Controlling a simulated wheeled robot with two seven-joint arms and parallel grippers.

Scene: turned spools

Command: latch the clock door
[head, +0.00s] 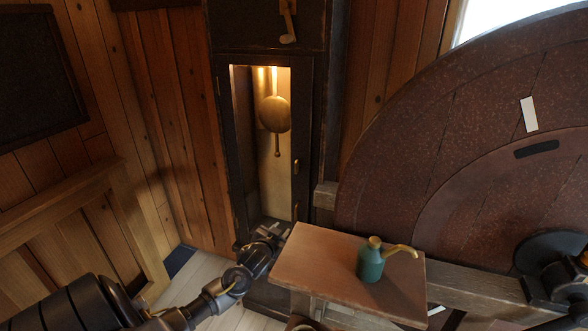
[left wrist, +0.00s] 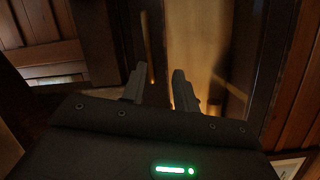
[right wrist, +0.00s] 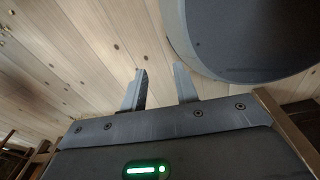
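The tall dark clock case (head: 226,150) stands against the wood wall. Its lit opening shows a brass pendulum (head: 275,114). The clock door's dark frame (head: 303,120) runs around this opening and carries small brass fittings (head: 296,167) on its right side; I cannot tell whether the door is fully closed. My left gripper (head: 274,233) is low in front of the clock, by the bottom of the opening. In the left wrist view its fingers (left wrist: 159,86) are apart and empty, facing the lit case. My right gripper (right wrist: 160,88) is open and empty above floorboards.
A small wooden table (head: 320,258) with a green bottle (head: 371,262) stands right of my left gripper. A huge round reddish-brown wheel (head: 430,140) fills the right. Wood panelling (head: 75,230) closes the left. Pale floor (head: 195,272) shows between.

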